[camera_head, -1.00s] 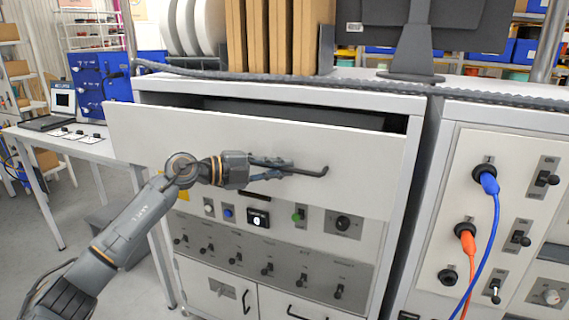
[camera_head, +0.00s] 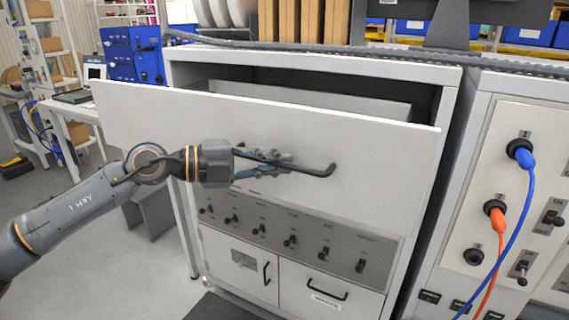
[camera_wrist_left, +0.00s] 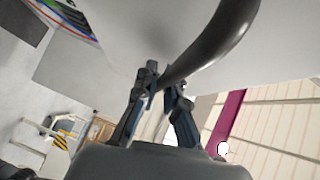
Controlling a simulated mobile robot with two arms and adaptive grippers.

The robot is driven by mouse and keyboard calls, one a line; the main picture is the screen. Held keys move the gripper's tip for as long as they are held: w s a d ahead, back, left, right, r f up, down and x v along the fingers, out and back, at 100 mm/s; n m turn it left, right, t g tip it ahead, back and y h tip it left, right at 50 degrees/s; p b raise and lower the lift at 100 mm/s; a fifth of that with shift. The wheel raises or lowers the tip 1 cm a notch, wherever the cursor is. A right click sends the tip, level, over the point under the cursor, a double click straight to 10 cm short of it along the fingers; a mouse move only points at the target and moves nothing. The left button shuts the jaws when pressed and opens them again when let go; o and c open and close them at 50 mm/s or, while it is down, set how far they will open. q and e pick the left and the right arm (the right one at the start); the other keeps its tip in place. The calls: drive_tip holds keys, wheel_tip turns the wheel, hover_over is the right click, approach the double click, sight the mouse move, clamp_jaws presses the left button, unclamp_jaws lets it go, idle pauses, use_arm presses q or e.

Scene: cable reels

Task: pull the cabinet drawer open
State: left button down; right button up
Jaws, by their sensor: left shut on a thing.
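The cabinet drawer (camera_head: 380,157) has a wide white front and stands partly open, with a dark gap and its inside showing behind the front. Its dark bar handle (camera_head: 325,171) runs across the front. My left gripper (camera_head: 288,161) comes in from the left and is shut on the handle. In the left wrist view the two fingers (camera_wrist_left: 160,95) close around the curved black handle (camera_wrist_left: 215,45), with the pale drawer front behind it. My right gripper is not in view.
Below the drawer is a grey switch panel (camera_head: 290,236) and two lower doors with handles (camera_head: 327,290). At the right, a panel has blue (camera_head: 520,220) and orange (camera_head: 498,240) cables plugged in. A black hose (camera_head: 330,53) lies along the cabinet top. Grey floor is free at the left.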

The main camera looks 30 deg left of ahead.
use_arm(q)
drive_tip(key=shift+s+f, duration=0.1)
drive_tip(key=shift+s, duration=0.55)
drive_tip(key=c, duration=1.4)
unclamp_jaws()
drive_tip(key=shift+a, duration=0.1)
